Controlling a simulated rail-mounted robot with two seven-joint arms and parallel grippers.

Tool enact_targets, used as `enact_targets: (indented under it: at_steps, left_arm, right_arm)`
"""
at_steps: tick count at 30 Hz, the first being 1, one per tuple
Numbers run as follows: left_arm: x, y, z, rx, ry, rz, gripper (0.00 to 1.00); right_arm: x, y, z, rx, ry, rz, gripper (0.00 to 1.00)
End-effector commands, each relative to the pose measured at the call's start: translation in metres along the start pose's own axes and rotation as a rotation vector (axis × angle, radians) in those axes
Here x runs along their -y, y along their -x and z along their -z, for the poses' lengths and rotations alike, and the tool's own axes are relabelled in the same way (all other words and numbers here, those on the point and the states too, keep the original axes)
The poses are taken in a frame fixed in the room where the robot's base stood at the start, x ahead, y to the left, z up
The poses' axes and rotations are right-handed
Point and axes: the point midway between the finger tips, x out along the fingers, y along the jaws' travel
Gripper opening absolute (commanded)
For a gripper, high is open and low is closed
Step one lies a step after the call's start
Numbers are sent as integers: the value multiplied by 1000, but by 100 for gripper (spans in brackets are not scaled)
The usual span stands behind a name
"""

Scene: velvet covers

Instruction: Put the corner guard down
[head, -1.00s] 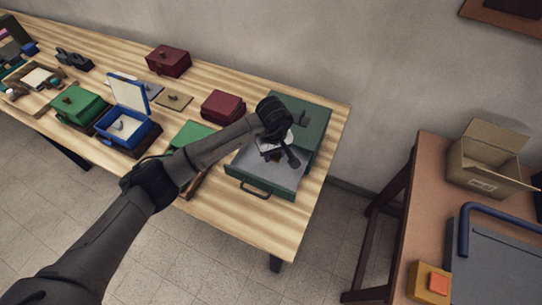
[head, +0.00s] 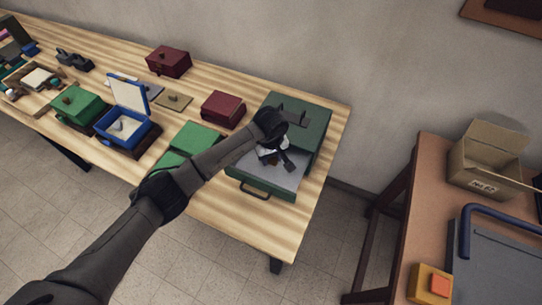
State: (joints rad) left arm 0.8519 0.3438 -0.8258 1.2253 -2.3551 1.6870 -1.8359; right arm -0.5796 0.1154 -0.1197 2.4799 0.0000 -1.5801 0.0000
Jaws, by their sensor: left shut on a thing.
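My left gripper (head: 281,162) points down over the grey inside of a green drawer-like tray (head: 245,177) at the right end of the wooden table. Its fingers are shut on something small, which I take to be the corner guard. The fingers and wrist hide most of it, so its shape and whether it touches the tray floor cannot be told. My right gripper is not in view.
The green case top (head: 314,124) stands behind the tray. A dark red box (head: 222,108), a green box (head: 196,138) and an open blue box (head: 128,128) lie to the left. A separate brown table (head: 410,210) holds a cardboard box (head: 487,165).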

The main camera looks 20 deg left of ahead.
Motion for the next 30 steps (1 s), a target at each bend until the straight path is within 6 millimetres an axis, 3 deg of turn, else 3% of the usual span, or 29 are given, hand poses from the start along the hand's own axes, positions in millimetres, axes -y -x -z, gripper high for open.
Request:
enact_targets:
  at_steps: [9, 10, 17, 25, 30]
  left_arm:
    - [1, -10, 0, 1, 0, 2, 16]
    - [1, -8, 0, 1, 0, 2, 41]
    - [2, -11, 0, 3, 2, 7, 63]
    - [3, -12, -1, 4, 3, 11, 64]
    - [3, 1, 0, 0, 3, 9, 64]
  right_arm:
    - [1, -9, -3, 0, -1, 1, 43]
    - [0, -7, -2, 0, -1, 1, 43]
    - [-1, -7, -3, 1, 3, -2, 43]
    - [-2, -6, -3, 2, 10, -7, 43]
    - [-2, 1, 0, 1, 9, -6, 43]
